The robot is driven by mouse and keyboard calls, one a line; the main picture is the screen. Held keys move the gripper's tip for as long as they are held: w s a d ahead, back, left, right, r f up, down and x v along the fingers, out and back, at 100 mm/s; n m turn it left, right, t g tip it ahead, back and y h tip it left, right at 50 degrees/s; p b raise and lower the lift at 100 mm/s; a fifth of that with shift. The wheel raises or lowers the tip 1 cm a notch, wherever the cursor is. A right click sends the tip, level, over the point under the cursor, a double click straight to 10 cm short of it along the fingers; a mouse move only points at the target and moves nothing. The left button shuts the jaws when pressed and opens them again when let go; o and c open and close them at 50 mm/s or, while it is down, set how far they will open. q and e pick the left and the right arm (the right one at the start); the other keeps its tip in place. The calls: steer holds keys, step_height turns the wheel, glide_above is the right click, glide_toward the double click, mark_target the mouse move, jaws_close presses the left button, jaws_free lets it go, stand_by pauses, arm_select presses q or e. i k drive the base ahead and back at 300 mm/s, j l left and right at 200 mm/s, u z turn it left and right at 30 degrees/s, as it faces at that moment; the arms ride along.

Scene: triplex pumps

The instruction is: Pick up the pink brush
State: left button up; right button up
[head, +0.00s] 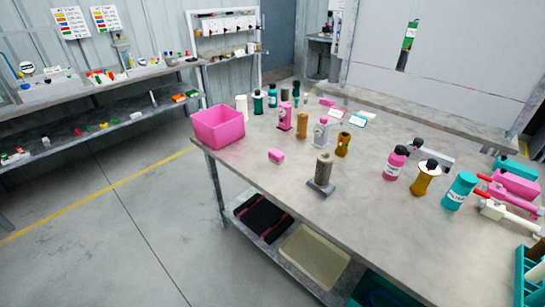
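No thing in the head view is clearly a pink brush. A small pink block with a paler lower part (276,156) lies alone on the grey table (265,182), near its front left edge; it is too small to tell whether it is a brush. Another small pink piece (327,102) lies farther back. Neither of my grippers is in view.
A pink bin (218,126) stands at the table's left corner. Several bottles, including a pink one (395,163) and a teal one (459,191), stand behind and right. Open floor (120,220) lies left.

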mark_target(275, 156)
steer(key=i+j+u, duration=0.45)
steer(key=i+j, duration=0.55)
steer(key=j, duration=0.15)
